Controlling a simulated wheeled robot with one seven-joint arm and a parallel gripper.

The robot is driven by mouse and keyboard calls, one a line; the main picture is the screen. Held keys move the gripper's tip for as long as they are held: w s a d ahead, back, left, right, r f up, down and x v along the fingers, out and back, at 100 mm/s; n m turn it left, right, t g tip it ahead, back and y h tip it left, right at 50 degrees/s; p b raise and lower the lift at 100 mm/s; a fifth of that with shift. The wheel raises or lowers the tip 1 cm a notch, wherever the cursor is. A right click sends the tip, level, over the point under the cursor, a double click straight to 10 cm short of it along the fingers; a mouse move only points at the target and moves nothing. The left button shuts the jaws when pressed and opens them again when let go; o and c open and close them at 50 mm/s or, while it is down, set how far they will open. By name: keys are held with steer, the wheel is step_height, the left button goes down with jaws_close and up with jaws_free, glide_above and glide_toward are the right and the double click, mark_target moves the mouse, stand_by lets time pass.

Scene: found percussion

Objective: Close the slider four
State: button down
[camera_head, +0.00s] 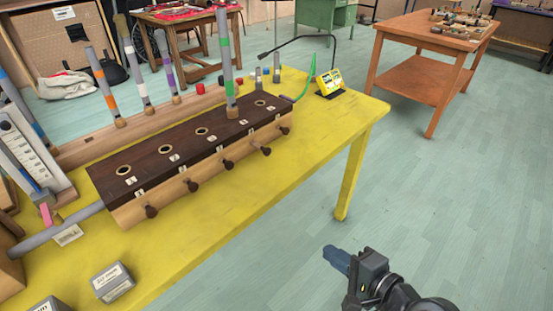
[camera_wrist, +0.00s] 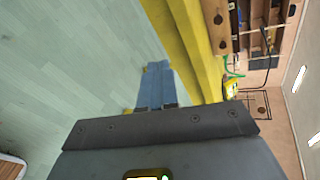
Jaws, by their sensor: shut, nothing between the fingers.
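A long box with a dark brown top (camera_head: 185,146) and a pale wooden front stands on the yellow table (camera_head: 300,150). A row of dark slider knobs sticks out of its front. The fourth knob from the left (camera_head: 266,151) appears to stick out further than its neighbours. The numbers on the small white labels are too small to read. A tube with green bands (camera_head: 228,65) stands upright at the fourth hole. My gripper (camera_head: 330,255) is shut and empty, out over the floor in front of the table, well apart from the box. Its blue fingers also show in the wrist view (camera_wrist: 156,70).
A small yellow device (camera_head: 330,80) and a bent black lamp arm stand at the table's back right. Grey boxes (camera_head: 112,280) lie at the near left. More banded tubes stand behind the box. A brown table (camera_head: 425,60) is further back. The floor (camera_head: 440,210) around my gripper is clear.

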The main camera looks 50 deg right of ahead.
steer(key=w+d+m+t, duration=0.1)
steer(key=w+d+m, duration=0.3)
steer(key=w+m, duration=0.25)
steer(key=m+t+y, duration=0.1)
steer(key=m+t, duration=0.2)
steer(key=m, duration=0.5)
glide_toward(269, 152)
steer(key=w, duration=0.6)
steer(key=shift+w+d+f, duration=0.1)
steer(key=shift+w+d, duration=0.1)
steer(key=shift+w, duration=0.25)
